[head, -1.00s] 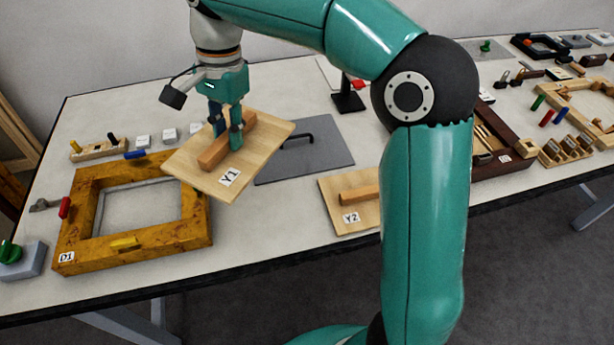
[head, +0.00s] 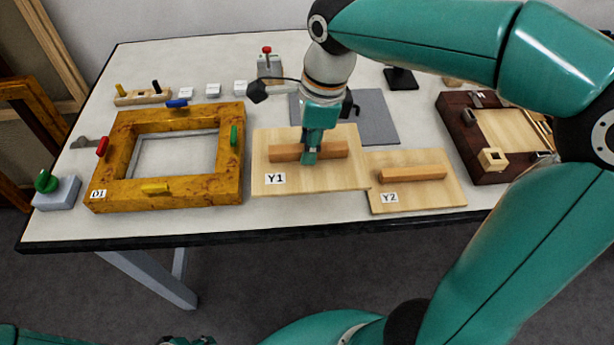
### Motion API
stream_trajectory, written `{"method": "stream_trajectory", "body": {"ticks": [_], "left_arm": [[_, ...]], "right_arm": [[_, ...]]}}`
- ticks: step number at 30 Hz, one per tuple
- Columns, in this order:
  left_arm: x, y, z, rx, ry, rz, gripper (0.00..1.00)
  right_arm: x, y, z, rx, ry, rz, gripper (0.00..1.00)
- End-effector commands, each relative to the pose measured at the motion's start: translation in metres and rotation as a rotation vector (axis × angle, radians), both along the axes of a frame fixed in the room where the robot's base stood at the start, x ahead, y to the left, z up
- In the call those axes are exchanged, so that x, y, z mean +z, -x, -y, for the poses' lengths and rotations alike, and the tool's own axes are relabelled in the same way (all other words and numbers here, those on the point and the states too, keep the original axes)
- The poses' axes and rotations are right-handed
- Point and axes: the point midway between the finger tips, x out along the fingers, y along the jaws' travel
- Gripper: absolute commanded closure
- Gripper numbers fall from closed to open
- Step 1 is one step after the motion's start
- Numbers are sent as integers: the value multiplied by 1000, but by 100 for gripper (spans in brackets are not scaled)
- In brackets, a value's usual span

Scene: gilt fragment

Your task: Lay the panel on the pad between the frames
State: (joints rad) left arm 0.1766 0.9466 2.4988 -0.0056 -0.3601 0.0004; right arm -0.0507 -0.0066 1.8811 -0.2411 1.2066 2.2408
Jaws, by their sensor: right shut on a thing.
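The pale wooden panel Y1 (head: 345,178), with a wooden bar handle, is held nearly level by my right gripper (head: 310,155). The gripper is shut on the handle near its middle. The grey pad (head: 378,118) lies behind the panel, partly hidden by panel and gripper. The panel covers its near-left part in the view; I cannot tell its height. The ochre frame D1 (head: 97,180) lies to the left, the dark brown frame (head: 453,133) to the right. A second panel Y2 (head: 420,195) lies just right of Y1, its left edge meeting Y1's in the view.
A green-knobbed grey block (head: 57,194) stands at the left edge. A wooden rack (head: 143,97) and small white blocks (head: 213,90) lie behind D1. A red-knobbed fixture (head: 268,68) and a black stand (head: 401,79) are at the back.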

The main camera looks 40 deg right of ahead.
Motion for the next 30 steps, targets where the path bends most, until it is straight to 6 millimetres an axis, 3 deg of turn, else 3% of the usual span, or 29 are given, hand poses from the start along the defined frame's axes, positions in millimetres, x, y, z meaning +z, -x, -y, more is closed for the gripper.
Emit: {"method": "stream_trajectory", "body": {"ticks": [1, 4, 11, 19, 30], "left_arm": [[-3, 0, 0, 0, 0, 0, 60], [-5, 0, 0, 0, 0, 0, 60], [-6, 0, 0, 0, 0, 0, 60], [-11, 0, 0, 0, 0, 0, 60], [-12, 0, 0, 0, 0, 0, 60]], "right_arm": [[-14, 1, 0, 0, 0, -5, 100], [-32, 1, 0, 0, 1, -3, 100], [-50, -1, 0, 2, 0, 0, 100], [-85, 0, 0, 2, 0, -2, 100], [-91, -1, -1, 3, 0, 2, 100]]}}
